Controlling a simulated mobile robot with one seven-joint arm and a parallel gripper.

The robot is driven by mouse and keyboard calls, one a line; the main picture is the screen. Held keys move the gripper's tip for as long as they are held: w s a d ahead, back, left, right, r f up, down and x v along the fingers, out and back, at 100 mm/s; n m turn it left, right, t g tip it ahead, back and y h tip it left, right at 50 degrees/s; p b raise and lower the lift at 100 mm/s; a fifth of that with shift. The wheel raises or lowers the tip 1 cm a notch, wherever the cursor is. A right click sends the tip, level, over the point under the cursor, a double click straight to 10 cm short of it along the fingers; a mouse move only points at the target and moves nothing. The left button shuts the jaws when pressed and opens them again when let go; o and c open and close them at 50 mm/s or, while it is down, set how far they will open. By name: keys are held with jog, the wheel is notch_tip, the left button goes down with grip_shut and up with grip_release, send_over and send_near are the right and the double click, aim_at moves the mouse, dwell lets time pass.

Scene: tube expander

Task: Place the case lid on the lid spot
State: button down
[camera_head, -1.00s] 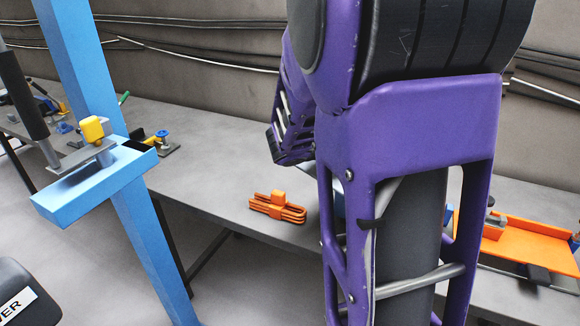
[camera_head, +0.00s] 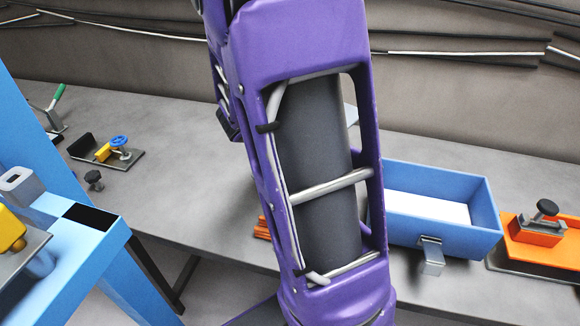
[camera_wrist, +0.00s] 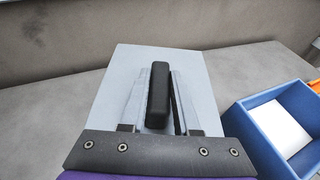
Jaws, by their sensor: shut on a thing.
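The case lid (camera_wrist: 190,62) is a flat pale grey-blue plate with a black upright handle, seen in the wrist view. My gripper (camera_wrist: 158,108) is shut on its handle and holds the lid in front of the wrist camera, over the grey bench top. A small pale corner, probably of the lid (camera_head: 351,114), shows behind my arm in the head view; my gripper is hidden there. The blue case (camera_head: 440,242) stands open on the bench, right of my arm, with a white inside. It also shows at the right in the wrist view (camera_wrist: 252,130). I cannot make out a marked lid spot.
An orange tray with a black knob (camera_head: 545,235) is right of the case. Orange parts (camera_head: 262,229) are mostly hidden behind my arm. A clamp with a blue wheel (camera_head: 118,145) sits at the left. A light blue frame (camera_head: 75,260) stands in front. The bench between is fairly clear.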

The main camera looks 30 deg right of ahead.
jog(key=f, duration=0.2)
jog(key=w+f, duration=0.1)
jog(key=f, duration=0.2)
jog(key=shift+w, duration=0.1)
jog(key=f, duration=0.3)
jog(key=f+b, duration=0.1)
jog(key=f, duration=0.2)
jog(key=s+f+b, duration=0.1)
jog(key=f, duration=0.3)
jog(key=shift+w+f+b, duration=0.1)
jog(key=shift+f+b, duration=0.3)
jog(key=shift+f, duration=1.6)
jog(key=shift+f, duration=0.2)
jog(key=c, duration=0.6)
grip_release()
jog(key=shift+c, duration=0.2)
jog(key=shift+r, duration=0.15)
